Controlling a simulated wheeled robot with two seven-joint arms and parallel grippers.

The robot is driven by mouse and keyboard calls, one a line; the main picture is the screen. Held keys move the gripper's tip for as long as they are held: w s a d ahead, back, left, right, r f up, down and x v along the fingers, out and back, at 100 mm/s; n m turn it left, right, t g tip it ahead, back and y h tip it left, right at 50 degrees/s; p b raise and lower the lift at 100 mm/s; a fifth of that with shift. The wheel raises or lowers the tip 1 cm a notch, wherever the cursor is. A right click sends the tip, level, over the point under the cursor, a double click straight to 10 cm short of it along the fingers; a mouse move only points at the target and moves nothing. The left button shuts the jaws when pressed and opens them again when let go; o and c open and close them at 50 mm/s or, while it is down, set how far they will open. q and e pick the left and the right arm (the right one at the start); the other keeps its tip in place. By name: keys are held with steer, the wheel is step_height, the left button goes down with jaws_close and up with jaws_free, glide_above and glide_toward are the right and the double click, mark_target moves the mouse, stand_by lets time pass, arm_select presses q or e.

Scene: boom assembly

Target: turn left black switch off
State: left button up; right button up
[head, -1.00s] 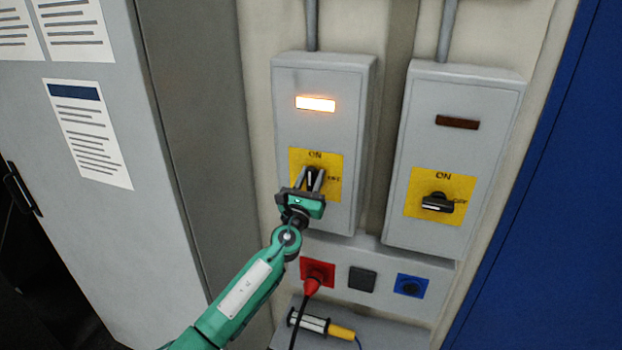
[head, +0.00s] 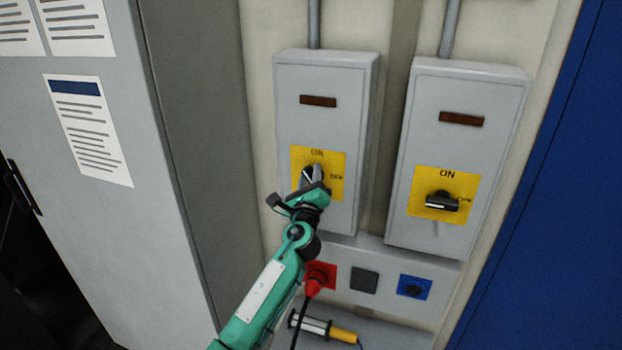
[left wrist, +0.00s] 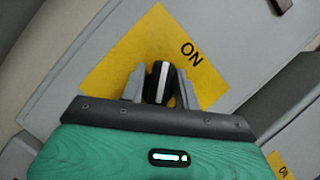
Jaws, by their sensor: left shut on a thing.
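The left black switch (head: 308,176) is a knob on a yellow plate (head: 335,160) marked ON and OFF, on the left grey box (head: 297,130). My left gripper (head: 314,178) is shut on this switch, and its hand is tilted. The left wrist view shows the black knob (left wrist: 160,84) with its white stripe between the two grey fingers. The stripe points askew from the ON mark, partway toward OFF. The lamp (head: 318,101) on the left box is dark. The fingers hide part of the knob in the head view. My right gripper is out of view.
A right grey box (head: 466,90) has its own black switch (head: 441,201), turned toward OFF, and a dark lamp (head: 461,118). Below are a red plug (head: 316,282), a black socket cover (head: 364,280) and a blue socket (head: 414,287). A grey cabinet (head: 105,240) stands at left.

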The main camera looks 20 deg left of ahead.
arm_select(q)
steer(key=n, duration=0.2)
steer(key=n+g+y, duration=0.1)
steer(key=shift+f+n, duration=0.3)
steer(key=shift+n, duration=0.1)
steer(key=n+g+y, duration=0.1)
steer(key=n, duration=0.2)
steer(key=shift+a+f, duration=0.1)
steer(key=shift+f, duration=0.05)
steer(key=n+g, duration=0.1)
steer(key=n, duration=0.1)
steer(key=n+g+p, duration=0.1)
steer(key=n, duration=0.1)
steer(key=shift+f+n, duration=0.2)
steer(key=shift+n, duration=0.2)
steer(key=o, duration=0.7)
